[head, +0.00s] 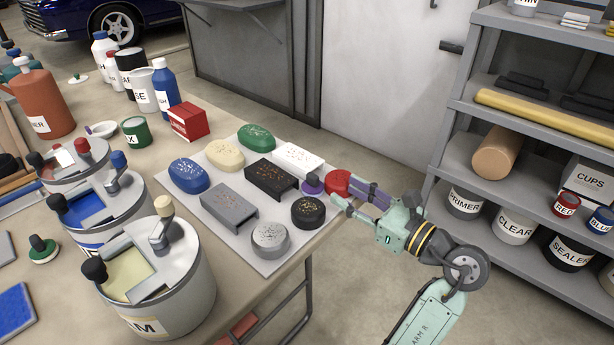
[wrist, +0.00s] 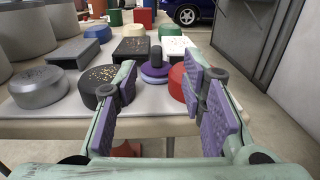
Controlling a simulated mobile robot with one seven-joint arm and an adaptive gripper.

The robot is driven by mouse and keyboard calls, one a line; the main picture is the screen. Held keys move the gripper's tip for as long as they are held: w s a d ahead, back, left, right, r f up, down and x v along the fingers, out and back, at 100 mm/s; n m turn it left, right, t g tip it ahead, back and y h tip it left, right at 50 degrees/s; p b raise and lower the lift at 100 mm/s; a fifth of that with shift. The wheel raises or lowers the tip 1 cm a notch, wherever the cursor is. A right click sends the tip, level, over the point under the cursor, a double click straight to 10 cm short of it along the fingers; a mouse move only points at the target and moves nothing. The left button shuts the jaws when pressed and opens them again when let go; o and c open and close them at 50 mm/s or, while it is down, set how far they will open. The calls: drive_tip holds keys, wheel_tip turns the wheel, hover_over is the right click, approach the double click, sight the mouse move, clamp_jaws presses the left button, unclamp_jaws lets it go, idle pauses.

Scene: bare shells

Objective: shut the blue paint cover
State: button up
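Three large grey paint cans stand at the left of the table in the head view. The middle one, the blue paint can (head: 130,219), has an open hatch with blue paint (head: 86,208) showing inside. A black knob (head: 57,203) sits at the hatch's left. My gripper (head: 350,193) is far to the right of the can, at the table's right edge. In the wrist view my gripper (wrist: 160,82) is open, its purple-padded fingers apart and empty.
A pale mat (head: 262,258) holds several speckled blocks and pucks between my gripper and the cans. A purple puck (wrist: 154,76) shows between the fingers, farther off. A cream-paint can (head: 185,295) stands in front of the blue one. Grey shelves (head: 436,155) stand at the right.

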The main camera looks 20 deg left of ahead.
sight(318, 178)
drive_tip(key=x, duration=0.5)
drive_tip(key=shift+s+a+p, duration=0.1)
drive_tip(key=shift+p, duration=0.25)
drive_tip(key=p+x, duration=0.1)
drive_tip(key=x, duration=0.3)
drive_tip(key=shift+a+f, duration=0.15)
drive_tip(key=shift+a, duration=0.1)
drive_tip(key=shift+c, duration=0.6)
clamp_jaws()
